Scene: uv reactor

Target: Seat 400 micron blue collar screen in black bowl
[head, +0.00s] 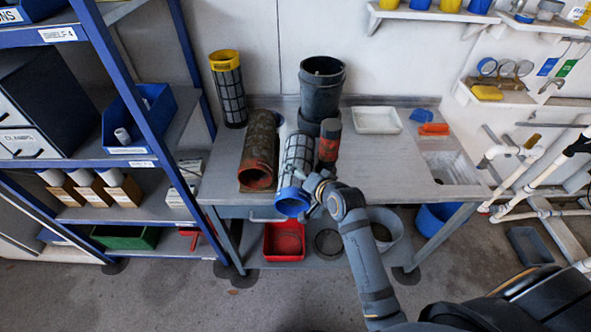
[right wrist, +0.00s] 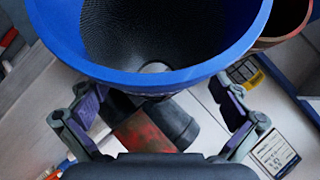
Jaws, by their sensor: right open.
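The screen with the blue collar (head: 292,203) lies on its side on the bench, its mesh body (head: 297,155) pointing to the back and its collar at the front edge. In the right wrist view the collar (right wrist: 155,80) fills the top, with dark mesh inside. My right gripper (head: 316,187) is at the collar's right side; in the wrist view its open fingers (right wrist: 160,108) spread to either side of the collar's lower rim. Contact cannot be told. The black bowl, a tall bucket-like vessel (head: 322,92), stands upright at the back. My left gripper is not in view.
A red and black cylinder (head: 329,145) stands close right of the screen. A brown, rusty roll (head: 258,150) lies to its left. A yellow-collared screen (head: 228,90) stands at back left. A white tray (head: 377,120) and a sink (head: 452,168) are right; bench between is clear.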

